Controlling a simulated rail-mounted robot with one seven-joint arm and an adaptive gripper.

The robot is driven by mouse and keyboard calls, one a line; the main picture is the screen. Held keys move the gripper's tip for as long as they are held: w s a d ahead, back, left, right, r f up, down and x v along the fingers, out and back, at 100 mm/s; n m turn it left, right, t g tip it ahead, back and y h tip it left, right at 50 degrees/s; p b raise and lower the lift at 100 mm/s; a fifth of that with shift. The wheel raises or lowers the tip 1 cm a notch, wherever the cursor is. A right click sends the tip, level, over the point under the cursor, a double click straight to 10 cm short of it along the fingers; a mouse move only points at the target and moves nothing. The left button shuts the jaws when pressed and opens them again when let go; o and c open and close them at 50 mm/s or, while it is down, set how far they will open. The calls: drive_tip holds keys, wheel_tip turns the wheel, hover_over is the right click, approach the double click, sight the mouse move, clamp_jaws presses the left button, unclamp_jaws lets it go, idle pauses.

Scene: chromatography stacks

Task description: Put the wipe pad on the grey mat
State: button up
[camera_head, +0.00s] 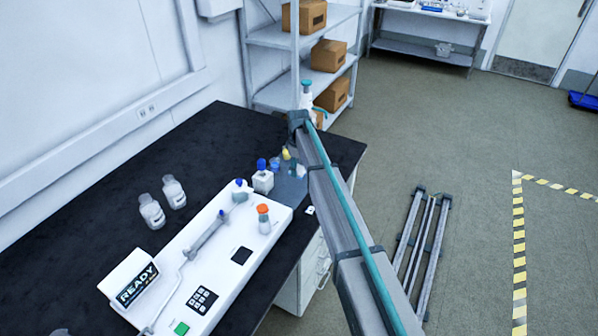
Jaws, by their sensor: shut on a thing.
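My gripper (296,163) is small and mostly hidden behind my own arm, over the right part of the black bench. It is shut on a small pale piece (300,172), which seems to be the wipe pad; its outline is not clear. A dull grey patch (290,190), seemingly the grey mat, lies on the bench just below it in the picture. My arm covers part of this patch. I cannot tell whether the pad touches it.
A white instrument (222,262) with a READY display (137,285) fills the bench front. A blue-capped bottle (262,178) stands close left of my gripper. An orange-capped bottle (263,219) is on the instrument. Two clear bottles (152,211) stand left. The bench's back left is clear.

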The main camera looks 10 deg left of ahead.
sight(299, 172)
drive_tip(key=shift+w+f+p, duration=0.35)
drive_tip(key=shift+w+f, duration=0.5)
drive_tip(key=shift+f, duration=0.1)
wheel_tip(299, 172, down, 2)
drive_tip(key=shift+f+p, duration=0.1)
drive_tip(key=shift+p, duration=0.7)
drive_tip(key=shift+f, duration=0.5)
drive_tip(key=shift+f, duration=0.2)
drive_tip(key=o, duration=0.8)
drive_tip(key=shift+o, duration=0.3)
drive_tip(key=shift+r, duration=0.1)
